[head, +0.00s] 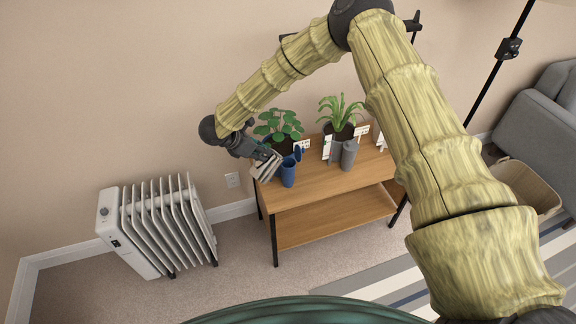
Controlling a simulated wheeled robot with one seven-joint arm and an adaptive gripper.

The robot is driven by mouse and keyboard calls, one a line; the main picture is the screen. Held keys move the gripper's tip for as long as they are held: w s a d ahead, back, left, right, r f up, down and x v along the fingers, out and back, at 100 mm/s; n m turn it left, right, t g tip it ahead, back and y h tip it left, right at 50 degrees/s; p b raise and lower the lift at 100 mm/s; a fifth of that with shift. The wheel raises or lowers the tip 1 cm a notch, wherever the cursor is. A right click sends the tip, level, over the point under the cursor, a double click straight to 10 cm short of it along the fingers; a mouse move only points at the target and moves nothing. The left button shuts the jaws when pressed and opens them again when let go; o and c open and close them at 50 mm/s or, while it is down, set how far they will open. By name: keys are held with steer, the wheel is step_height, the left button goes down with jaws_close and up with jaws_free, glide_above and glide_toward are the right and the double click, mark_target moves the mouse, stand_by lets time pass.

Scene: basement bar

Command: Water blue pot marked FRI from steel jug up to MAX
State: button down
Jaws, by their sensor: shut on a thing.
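My gripper (266,163) is at the left end of the wooden table, shut on a small silvery thing that looks like the steel jug (264,170); the fingers hide much of it, and its tilt and water are unclear. A leafy plant (279,124) stands just right of the gripper in a pot with dark soil. The pot's wall is mostly hidden, so I cannot read FRI or a MAX mark. A blue vessel (288,174) stands at the front edge, close beside the fingers. White tags, too small to read, stand near the plants.
A spiky plant (341,110) in a dark pot stands further right, with a grey cylindrical vessel (349,157) before it. The table (318,185) is bare at front centre. A white radiator (157,225) stands left, a beige bin (528,187) and grey sofa (545,125) right.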

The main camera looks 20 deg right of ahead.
mark_target(251, 173)
steer(key=shift+a+f+h+b, duration=0.25)
steer(key=shift+f+h+b, duration=0.15)
steer(key=shift+b, duration=0.05)
steer(key=shift+s, duration=0.1)
steer(key=shift+a, duration=0.1)
steer(key=f+h+b, duration=0.1)
steer(key=b, duration=0.1)
steer(key=a+f+b, duration=0.1)
steer(key=f, duration=0.1)
steer(key=shift+s+a+f+t+h+b, duration=0.2)
steer(key=shift+t+h+b, duration=0.1)
steer(key=shift+h+b, duration=0.1)
steer(key=a+f+h+b, duration=0.1)
steer(key=a+b, duration=0.1)
steer(key=s+a+f+t+h+b, duration=0.1)
steer(key=a+f+h+b, duration=0.1)
steer(key=b, duration=0.1)
steer(key=shift+s+f, duration=0.1)
steer(key=shift+f, duration=0.05)
steer(key=shift+s+a+f+t+h+b, duration=0.2)
steer(key=shift+a+f+h+b, duration=0.4)
steer(key=shift+b, duration=0.65)
steer(key=shift+s+a+f+t+h+b, duration=0.15)
steer(key=shift+a+f+t+h+b, duration=0.4)
steer(key=shift+b, duration=0.75)
steer(key=shift+s+a+f+t+h+b, duration=0.15)
steer(key=shift+a+f+h+b, duration=0.25)
steer(key=shift+f+h+b, duration=0.65)
steer(key=shift+r, duration=0.4)
